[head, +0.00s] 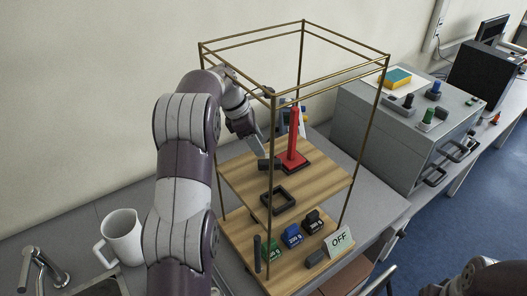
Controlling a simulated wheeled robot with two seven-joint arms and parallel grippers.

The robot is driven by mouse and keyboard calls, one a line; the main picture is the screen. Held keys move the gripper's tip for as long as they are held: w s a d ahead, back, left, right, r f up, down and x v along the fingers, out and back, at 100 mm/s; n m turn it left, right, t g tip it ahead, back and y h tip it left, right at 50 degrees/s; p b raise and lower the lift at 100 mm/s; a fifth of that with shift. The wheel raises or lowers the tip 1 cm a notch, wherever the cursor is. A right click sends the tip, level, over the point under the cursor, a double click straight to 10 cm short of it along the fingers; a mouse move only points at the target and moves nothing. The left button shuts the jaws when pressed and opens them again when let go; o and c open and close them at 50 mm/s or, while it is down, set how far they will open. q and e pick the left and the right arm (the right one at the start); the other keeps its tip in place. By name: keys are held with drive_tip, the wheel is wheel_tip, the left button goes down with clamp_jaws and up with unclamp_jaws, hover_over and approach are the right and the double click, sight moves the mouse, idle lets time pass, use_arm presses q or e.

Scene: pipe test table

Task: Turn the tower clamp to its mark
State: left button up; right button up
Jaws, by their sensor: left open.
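A red upright tower (293,135) stands on a dark base on the upper wooden shelf (240,172) of a brass-framed rack. I cannot make out a separate clamp or its mark on the tower at this size. My left arm comes in from the left and reaches inside the rack. My left gripper (267,158) is open, just left of the tower, and appears apart from it. A rack post partly crosses the gripper and hides some of the fingers. At the lower right only a link of my right arm shows; its gripper is out of view.
A dark square frame (279,199) lies on the upper shelf. The lower shelf holds green, blue (292,235) and black weights and an OFF sign (339,241). Thin brass posts (363,140) surround the shelves. A white mug (122,237) stands left; a grey cabinet (395,135) stands right.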

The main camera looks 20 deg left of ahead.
sight(268, 161)
use_arm(q)
drive_tip(key=d+f+p, duration=0.2)
drive_tip(key=f, duration=0.1)
drive_tip(key=shift+d+p, duration=0.3)
drive_tip(key=shift+d, duration=0.1)
drive_tip(key=f, duration=0.2)
drive_tip(key=f+p, duration=0.1)
drive_tip(key=shift+w+d+f, duration=0.1)
drive_tip(key=shift+w, duration=0.15)
drive_tip(key=shift+w+f, duration=0.2)
drive_tip(key=shift+w, duration=0.05)
drive_tip(key=shift+s+d+r, duration=0.1)
drive_tip(key=shift+d, duration=0.05)
drive_tip(key=c, duration=0.7)
drive_tip(key=shift+c, duration=1.3)
use_arm(e)
drive_tip(key=r, duration=0.3)
drive_tip(key=shift+s+d+r, duration=0.2)
drive_tip(key=shift+d+r, duration=0.15)
drive_tip(key=shift+d, duration=0.05)
